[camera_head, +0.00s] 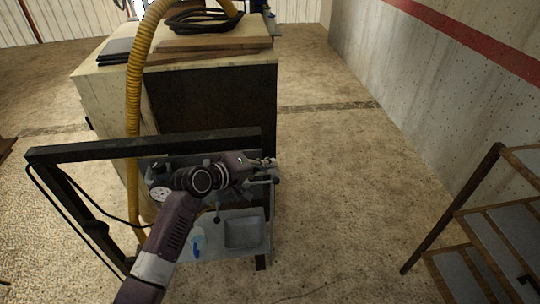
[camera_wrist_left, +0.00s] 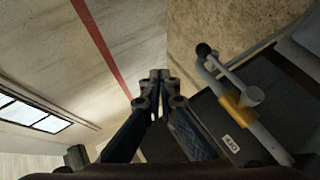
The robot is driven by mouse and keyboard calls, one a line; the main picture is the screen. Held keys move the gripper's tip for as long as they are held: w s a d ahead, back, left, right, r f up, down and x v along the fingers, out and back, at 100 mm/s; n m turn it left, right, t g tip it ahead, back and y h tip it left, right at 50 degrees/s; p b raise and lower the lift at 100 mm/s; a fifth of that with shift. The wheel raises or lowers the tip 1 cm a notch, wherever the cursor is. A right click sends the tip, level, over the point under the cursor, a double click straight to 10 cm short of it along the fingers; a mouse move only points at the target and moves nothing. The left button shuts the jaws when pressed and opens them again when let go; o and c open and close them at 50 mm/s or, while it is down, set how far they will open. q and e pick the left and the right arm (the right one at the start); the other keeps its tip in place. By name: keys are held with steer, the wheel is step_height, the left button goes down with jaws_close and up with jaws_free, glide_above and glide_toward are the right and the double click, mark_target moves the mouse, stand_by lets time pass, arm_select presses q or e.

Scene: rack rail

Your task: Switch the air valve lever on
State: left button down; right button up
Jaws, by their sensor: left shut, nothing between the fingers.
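The air valve shows in the left wrist view as a brass-yellow block (camera_wrist_left: 238,108) on a grey pipe (camera_wrist_left: 272,145). My left gripper (camera_wrist_left: 155,78) is shut and empty. In that picture its fingertips lie left of the lever, with a gap. In the head view my left gripper (camera_head: 265,163) is over the right end of the dark frame; it and my arm partly hide the equipment there, and the valve is too small to make out. My right gripper is out of view.
A dark frame (camera_head: 150,147) with a small basin (camera_head: 243,232) stands before a large cabinet (camera_head: 210,100). A yellow hose (camera_head: 133,100) runs down at the left. A small white label (camera_wrist_left: 232,143) is near the valve.

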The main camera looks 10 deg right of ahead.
arm_select(q)
steer(key=s+r, duration=0.4)
steer(key=r, duration=0.2)
steer(key=shift+b, duration=0.4)
steer(key=shift+d, duration=0.1)
